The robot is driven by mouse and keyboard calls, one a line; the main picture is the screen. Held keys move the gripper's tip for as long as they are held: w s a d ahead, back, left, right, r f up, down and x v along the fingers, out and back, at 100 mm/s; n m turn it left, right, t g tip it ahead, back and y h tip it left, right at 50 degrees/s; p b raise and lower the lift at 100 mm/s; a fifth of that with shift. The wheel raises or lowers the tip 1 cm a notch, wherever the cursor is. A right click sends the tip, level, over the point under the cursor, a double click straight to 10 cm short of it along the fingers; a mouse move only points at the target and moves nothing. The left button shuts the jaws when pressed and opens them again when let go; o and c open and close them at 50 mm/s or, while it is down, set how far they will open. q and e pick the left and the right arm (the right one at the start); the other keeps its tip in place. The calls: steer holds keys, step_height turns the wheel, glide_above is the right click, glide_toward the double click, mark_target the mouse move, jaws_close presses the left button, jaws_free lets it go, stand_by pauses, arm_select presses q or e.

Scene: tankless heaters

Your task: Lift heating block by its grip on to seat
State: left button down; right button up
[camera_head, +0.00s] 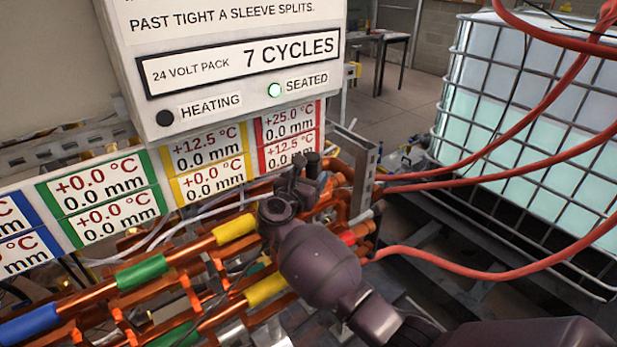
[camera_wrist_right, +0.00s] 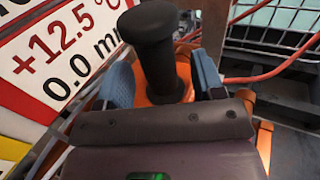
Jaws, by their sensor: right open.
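The heating block's grip (camera_wrist_right: 153,40) is a black, round-topped post. In the right wrist view it stands between the two blue-grey fingers of my right gripper (camera_wrist_right: 163,82), on an orange part (camera_wrist_right: 184,90), likely the block. In the head view my right gripper (camera_head: 297,186) is at the right end of the copper pipes, with a dark knob (camera_head: 313,163), likely the grip, at its tip. The gripper is open, with its fingers either side of the grip; contact cannot be told. My gripper and arm hide most of the block and the seat. My left gripper is out of view.
Coloured temperature labels (camera_head: 100,200) line the rack above the banded copper pipes (camera_head: 140,272). Red hoses (camera_head: 480,270) run right, past a caged tank (camera_head: 540,120).

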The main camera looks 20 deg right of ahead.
steer(key=shift+s+a, duration=0.1)
steer(key=shift+s, duration=0.05)
steer(key=shift+c, duration=0.3)
jaws_close()
steer(key=shift+r, duration=0.15)
steer(key=shift+r, duration=0.1)
